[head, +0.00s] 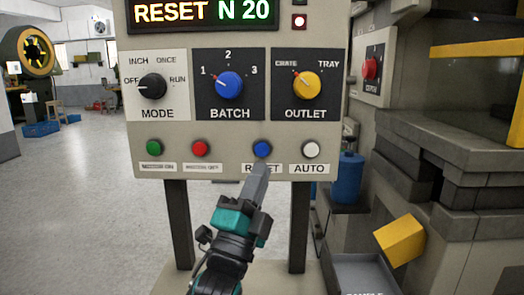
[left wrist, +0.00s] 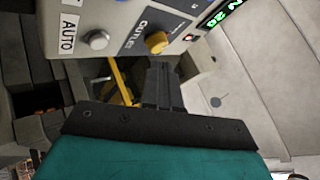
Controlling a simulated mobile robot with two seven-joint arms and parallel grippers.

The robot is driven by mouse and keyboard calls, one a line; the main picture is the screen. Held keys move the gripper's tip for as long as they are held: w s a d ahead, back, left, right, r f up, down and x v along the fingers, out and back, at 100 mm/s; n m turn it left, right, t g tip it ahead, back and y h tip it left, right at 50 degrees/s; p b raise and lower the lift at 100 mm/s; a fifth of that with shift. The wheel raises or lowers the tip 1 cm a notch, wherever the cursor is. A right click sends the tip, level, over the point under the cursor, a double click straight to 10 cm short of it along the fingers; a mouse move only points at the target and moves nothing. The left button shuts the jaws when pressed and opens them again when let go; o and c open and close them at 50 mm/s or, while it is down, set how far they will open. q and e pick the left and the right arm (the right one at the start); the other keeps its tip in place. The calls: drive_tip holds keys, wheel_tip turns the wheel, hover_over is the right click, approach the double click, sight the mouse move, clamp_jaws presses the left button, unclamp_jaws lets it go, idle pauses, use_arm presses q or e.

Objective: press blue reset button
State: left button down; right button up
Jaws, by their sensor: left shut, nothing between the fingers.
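The blue reset button (head: 262,148) sits in the bottom row of the control panel (head: 227,175), above a label reading RESET. My left gripper (head: 261,168) is shut and empty, its tips just below the button and overlapping the label in the head view. I cannot tell whether the tips touch the panel. In the left wrist view the shut fingers (left wrist: 162,75) show beside the panel face, and the blue button is not visible there. The display (head: 207,11) reads RESET N 20. My right gripper is not in view.
A green button (head: 153,148), a red button (head: 199,148) and a white AUTO button (head: 310,149) share the row. Above are the MODE knob (head: 152,86), blue BATCH knob (head: 226,86) and yellow OUTLET knob (head: 306,85). A machine (head: 440,130) stands right; open floor lies left.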

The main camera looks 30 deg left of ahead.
sight(262, 149)
use_arm(q)
drive_tip(key=w+a+b, duration=0.1)
drive_tip(key=w+a, duration=0.3)
drive_tip(key=w, duration=0.4)
drive_tip(key=shift+b, duration=0.35)
idle(1.8)
drive_tip(key=shift+w+a, duration=0.15)
drive_tip(key=shift+w, duration=0.2)
drive_tip(key=shift+w+a, duration=0.2)
drive_tip(key=shift+w, duration=0.25)
idle(0.7)
drive_tip(key=shift+s, duration=0.1)
drive_tip(key=shift+s+d, duration=0.4)
drive_tip(key=shift+s, duration=0.35)
